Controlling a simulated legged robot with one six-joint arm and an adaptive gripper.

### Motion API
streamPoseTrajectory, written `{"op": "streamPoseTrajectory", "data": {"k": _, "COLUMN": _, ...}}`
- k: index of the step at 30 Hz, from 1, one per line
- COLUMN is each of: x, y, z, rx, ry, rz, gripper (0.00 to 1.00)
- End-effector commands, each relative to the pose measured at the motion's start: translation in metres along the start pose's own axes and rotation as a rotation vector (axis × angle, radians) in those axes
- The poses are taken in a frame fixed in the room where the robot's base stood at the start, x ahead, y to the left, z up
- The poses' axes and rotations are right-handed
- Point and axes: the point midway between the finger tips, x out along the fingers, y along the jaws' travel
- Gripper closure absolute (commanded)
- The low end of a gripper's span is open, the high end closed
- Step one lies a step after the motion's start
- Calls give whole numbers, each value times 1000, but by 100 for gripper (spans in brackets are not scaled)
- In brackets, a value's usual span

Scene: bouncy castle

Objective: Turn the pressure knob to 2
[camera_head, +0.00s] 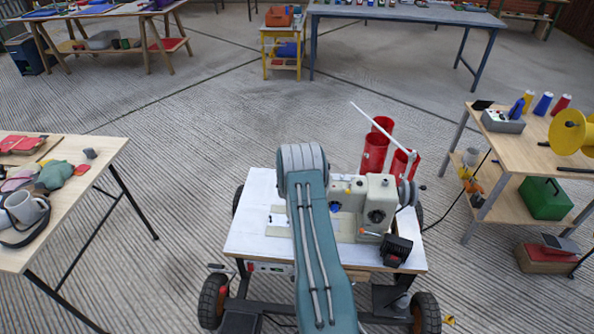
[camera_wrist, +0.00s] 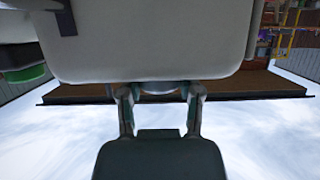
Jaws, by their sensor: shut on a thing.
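A cream sewing machine (camera_head: 347,190) stands on a white-topped wheeled cart (camera_head: 253,235), partly behind my teal arm. Its front shows a blue knob and a dark round dial (camera_head: 376,216). In the wrist view the machine's pale body (camera_wrist: 150,40) fills the upper middle. My gripper (camera_wrist: 160,93) is there with one finger on each side of a round grey knob (camera_wrist: 160,87) at the body's edge, shut on it. I take this to be the pressure knob; most of it is hidden, and no numbers are readable. In the head view my arm hides the gripper.
Red cylinders (camera_head: 374,152) and a thin white rod stand behind the machine. A small black box (camera_head: 396,249) sits at the cart's right front. A wooden table (camera_head: 50,165) with cups is at left, and a wooden shelf unit (camera_head: 520,150) at right.

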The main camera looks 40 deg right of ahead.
Motion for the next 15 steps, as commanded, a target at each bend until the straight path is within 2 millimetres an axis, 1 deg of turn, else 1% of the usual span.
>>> {"op": "streamPoseTrajectory", "data": {"k": 13, "x": 0, "y": -2, "z": -2, "rx": -4, "ry": 6, "rz": -9, "gripper": 100}}
{"op": "streamPoseTrajectory", "data": {"k": 14, "x": 0, "y": -2, "z": -3, "rx": -4, "ry": 6, "rz": -9, "gripper": 50}}
{"op": "streamPoseTrajectory", "data": {"k": 15, "x": 0, "y": -2, "z": -2, "rx": -4, "ry": 6, "rz": -9, "gripper": 32}}
